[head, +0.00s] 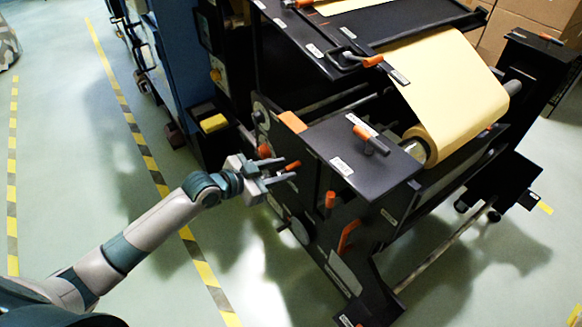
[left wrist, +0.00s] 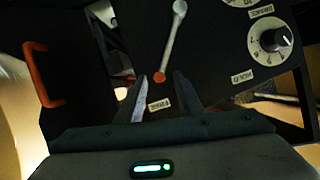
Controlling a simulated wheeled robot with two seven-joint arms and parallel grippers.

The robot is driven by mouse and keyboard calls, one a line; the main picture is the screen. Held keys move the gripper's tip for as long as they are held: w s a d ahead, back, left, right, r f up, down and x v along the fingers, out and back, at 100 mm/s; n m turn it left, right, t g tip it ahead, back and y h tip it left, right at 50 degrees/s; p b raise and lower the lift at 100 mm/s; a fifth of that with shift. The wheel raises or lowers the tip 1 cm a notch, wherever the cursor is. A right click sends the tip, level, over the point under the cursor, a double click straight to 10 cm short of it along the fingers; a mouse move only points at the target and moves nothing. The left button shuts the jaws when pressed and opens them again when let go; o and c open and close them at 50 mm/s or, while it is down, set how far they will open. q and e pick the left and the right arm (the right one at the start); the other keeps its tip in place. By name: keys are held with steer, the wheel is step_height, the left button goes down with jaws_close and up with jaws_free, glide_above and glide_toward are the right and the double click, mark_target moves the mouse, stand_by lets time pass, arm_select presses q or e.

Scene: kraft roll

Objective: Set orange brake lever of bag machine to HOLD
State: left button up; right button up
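My left gripper (head: 287,169) is open at the near side panel of the black bag machine (head: 325,140). An orange lever tip (head: 292,165) shows right by its fingertips. In the left wrist view, a grey lever with an orange end (left wrist: 159,77) slants down across the dark panel. Its orange end lies in the gap between the two open fingers of the left gripper (left wrist: 161,92); I cannot tell whether they touch it. A small white label (left wrist: 159,105) lies just beyond the orange end, too small to read. My right gripper is not in view.
An orange handle (head: 348,236) and an orange-tipped part (head: 330,200) sit lower on the panel. A white dial (left wrist: 270,41) is at right in the wrist view. The kraft roll (head: 446,135) is behind. Floor left of the machine is clear.

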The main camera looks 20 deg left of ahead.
arm_select(q)
steer(key=shift+x, duration=2)
jaws_close()
